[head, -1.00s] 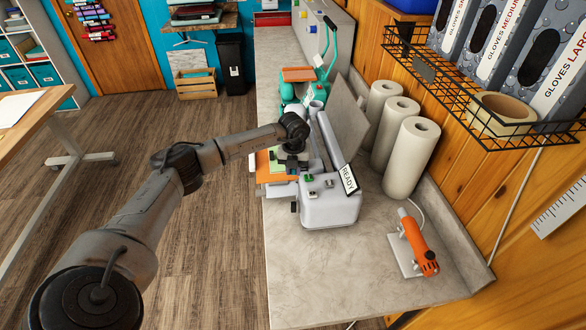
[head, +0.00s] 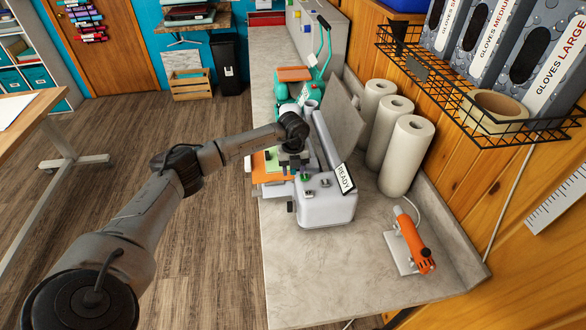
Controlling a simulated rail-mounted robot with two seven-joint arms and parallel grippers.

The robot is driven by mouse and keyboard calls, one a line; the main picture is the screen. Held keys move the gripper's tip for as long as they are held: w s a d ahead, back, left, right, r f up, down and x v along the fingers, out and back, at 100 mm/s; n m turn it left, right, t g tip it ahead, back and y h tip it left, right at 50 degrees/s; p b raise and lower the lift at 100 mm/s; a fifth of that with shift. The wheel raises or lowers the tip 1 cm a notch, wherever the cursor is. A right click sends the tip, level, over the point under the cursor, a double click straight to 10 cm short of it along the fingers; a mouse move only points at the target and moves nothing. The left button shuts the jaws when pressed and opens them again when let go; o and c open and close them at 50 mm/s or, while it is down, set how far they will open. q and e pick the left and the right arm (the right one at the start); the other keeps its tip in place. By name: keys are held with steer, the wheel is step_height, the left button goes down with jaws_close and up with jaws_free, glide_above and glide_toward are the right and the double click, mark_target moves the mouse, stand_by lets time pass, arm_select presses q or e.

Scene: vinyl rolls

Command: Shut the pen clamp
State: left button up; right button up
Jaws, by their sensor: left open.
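The grey cutting machine (head: 328,210) stands on the counter with a "READY" sign (head: 344,178) at its near end. Small dark and green controls show on its top. My left arm reaches in from the left, and my left gripper (head: 289,164) points down over the machine's left side, its jaws open. The pen clamp cannot be made out; the wrist and gripper cover that part of the machine. I cannot tell whether the gripper touches anything. Orange and green sheets (head: 263,165) lie beside the gripper at the machine's left edge. My right gripper is not in view.
Several white rolls (head: 403,157) stand behind the machine by the wall. An orange hand tool (head: 416,242) lies on a plate to the right. A teal press (head: 297,92) stands further back. The near counter (head: 345,275) is mostly clear. A wire shelf (head: 450,95) overhangs the right.

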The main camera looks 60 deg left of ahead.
arm_select(q)
step_height(320, 180, up, 14)
steer(key=b, duration=0.3)
steer(key=shift+f, duration=0.1)
stand_by(0.7)
